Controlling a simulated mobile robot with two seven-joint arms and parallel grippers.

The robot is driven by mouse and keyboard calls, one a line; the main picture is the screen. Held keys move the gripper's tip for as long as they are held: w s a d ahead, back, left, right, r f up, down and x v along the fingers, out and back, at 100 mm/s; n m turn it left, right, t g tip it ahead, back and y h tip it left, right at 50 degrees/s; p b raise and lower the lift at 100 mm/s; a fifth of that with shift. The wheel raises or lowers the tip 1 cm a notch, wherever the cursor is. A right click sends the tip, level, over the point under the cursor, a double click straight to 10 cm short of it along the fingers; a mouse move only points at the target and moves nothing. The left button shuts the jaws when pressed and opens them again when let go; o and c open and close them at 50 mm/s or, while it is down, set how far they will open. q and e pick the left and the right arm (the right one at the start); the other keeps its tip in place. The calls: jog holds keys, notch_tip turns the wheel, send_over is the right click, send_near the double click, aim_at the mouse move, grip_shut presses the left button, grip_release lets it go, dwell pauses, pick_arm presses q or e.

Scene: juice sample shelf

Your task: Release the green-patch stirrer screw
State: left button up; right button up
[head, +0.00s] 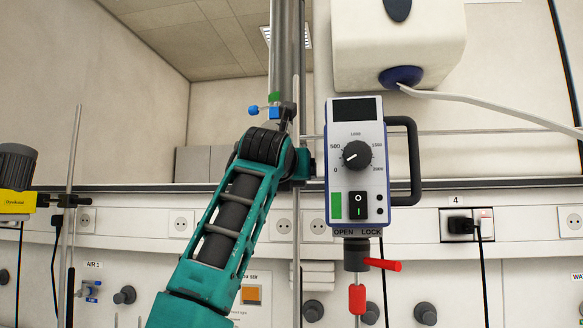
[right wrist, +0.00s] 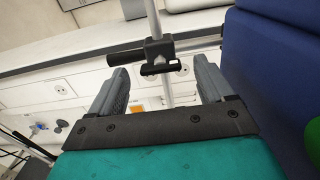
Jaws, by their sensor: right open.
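The green-patch stirrer (head: 357,150) hangs upright at the centre of the head view, with a dial, a display and a green patch (head: 335,205). Its blue side (right wrist: 268,60) fills the right of the right wrist view. There, a black clamp (right wrist: 158,50) sits on an upright rod, with a dark screw handle (right wrist: 124,58) pointing left. My right gripper (right wrist: 161,72) is open; its two fingers stand apart on either side of the rod, below the clamp in the picture. I cannot tell if they touch the screw. In the head view its fingers are hidden behind my arm. My left gripper is not in view.
A red lever (head: 383,264) sticks out under the stirrer, above a red piece (head: 357,299) on the shaft. A black handle (head: 412,160) is on its right. A yellow device (head: 16,200) stands far left beside a thin rod (head: 70,170). A white device (head: 398,40) hangs above.

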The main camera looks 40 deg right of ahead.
jog(key=shift+x, duration=1.1)
jog(key=c, duration=1)
